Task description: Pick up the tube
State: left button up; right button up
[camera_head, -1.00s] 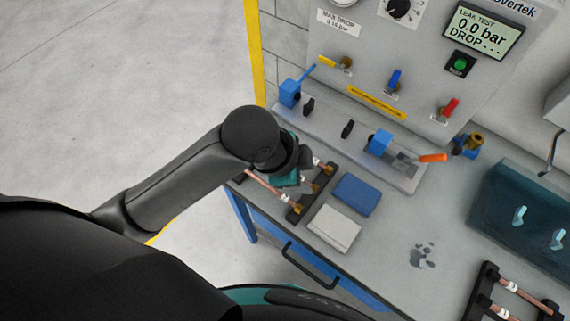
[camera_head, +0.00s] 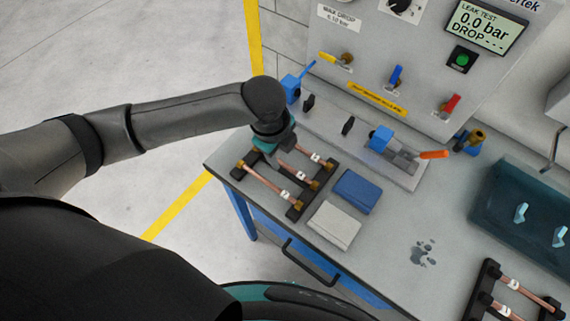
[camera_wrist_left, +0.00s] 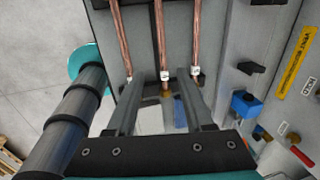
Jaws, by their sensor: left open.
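Several copper tubes lie side by side on a black rack (camera_head: 238,172) at the left end of the bench. The front tube (camera_head: 268,182) shows clearly in the head view. In the left wrist view the left tube (camera_wrist_left: 120,35), middle tube (camera_wrist_left: 160,35) and right tube (camera_wrist_left: 197,35) carry white labels near their lower ends. My left gripper (camera_wrist_left: 163,76) is open and empty, its two fingers pointing toward the rack, with the middle tube's end between them in the picture. In the head view its wrist hides part of the rack's far side. My right gripper is out of view.
A blue block (camera_head: 357,192) and a white block (camera_head: 334,225) lie right of the rack. The test panel's ledge with a blue clamp (camera_head: 381,138) stands behind. A second rack (camera_head: 487,280) and a teal tray (camera_head: 520,215) are at right. The bench between is mostly clear.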

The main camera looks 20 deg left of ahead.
aim_at(287, 166)
pick_arm(q)
jog(key=shift+w+d+f+b, duration=0.1)
jog(key=shift+w+f, duration=0.25)
jog(key=shift+f, duration=1.05)
jog(key=shift+w+d+f+b, duration=0.1)
jog(key=shift+w+f, duration=0.2)
jog(key=shift+f, duration=1.05)
jog(key=shift+w+d+f+b, duration=0.1)
jog(key=shift+w+f, duration=0.25)
jog(key=shift+f, duration=1.05)
grip_shut()
